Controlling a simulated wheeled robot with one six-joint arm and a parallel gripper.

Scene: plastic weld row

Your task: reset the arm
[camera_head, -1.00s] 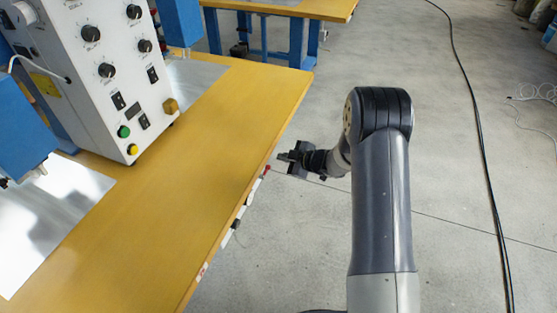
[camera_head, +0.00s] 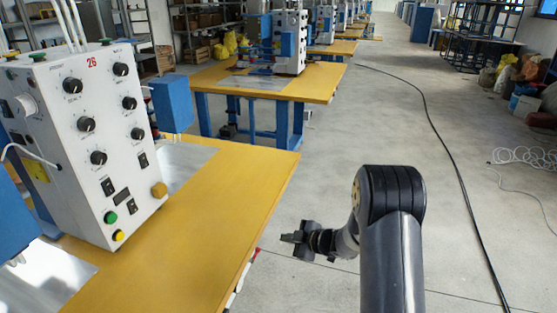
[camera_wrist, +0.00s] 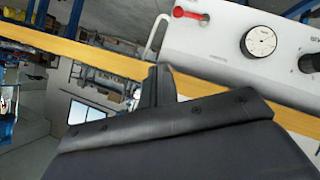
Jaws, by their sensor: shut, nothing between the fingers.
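My gripper (camera_head: 290,241) is at the end of my folded arm, to the right of the near yellow table (camera_head: 208,205). It hangs over the floor, apart from the table edge. In the wrist view my gripper (camera_wrist: 158,84) shows its dark fingers together, with nothing held. Beyond the fingers are a yellow table edge (camera_wrist: 70,45) and a white panel with a red lever and a round dial (camera_wrist: 260,41).
A white control box (camera_head: 90,130) marked 26 stands on the near table. Another yellow table (camera_head: 300,85) with a machine stands farther back. A black cable (camera_head: 430,130) runs along the floor at right. The floor between is open.

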